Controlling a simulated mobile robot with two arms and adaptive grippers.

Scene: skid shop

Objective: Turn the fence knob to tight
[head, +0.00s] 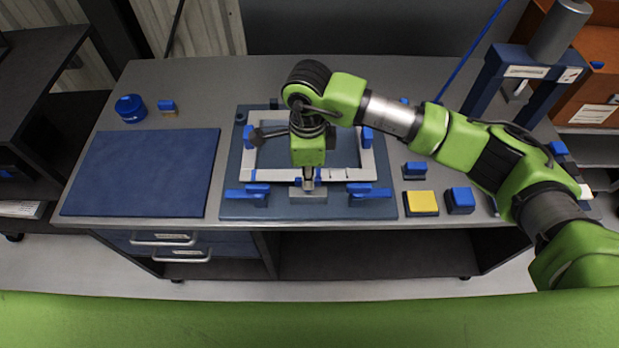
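My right gripper (308,182) is over the middle of the blue fixture board (232,205), below my green wrist. Its tip is at the back of a small grey block (308,196) at the frame's front; whether they touch, and whether the fingers are open or shut, I cannot tell. A light grey rectangular frame (346,130) lies on the board with blue clamp blocks (256,191) around it. A dark rounded part shows just left of my wrist; I cannot tell what it is. I cannot make out the fence knob for certain; my wrist may hide it. My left gripper is not in view.
A blue mat (145,172) covers the bench's left side, with a round blue container (130,108) behind it. A yellow-topped block (421,203) and a blue block (460,200) sit right of the board. A blue press stand (484,85) stands at the back right.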

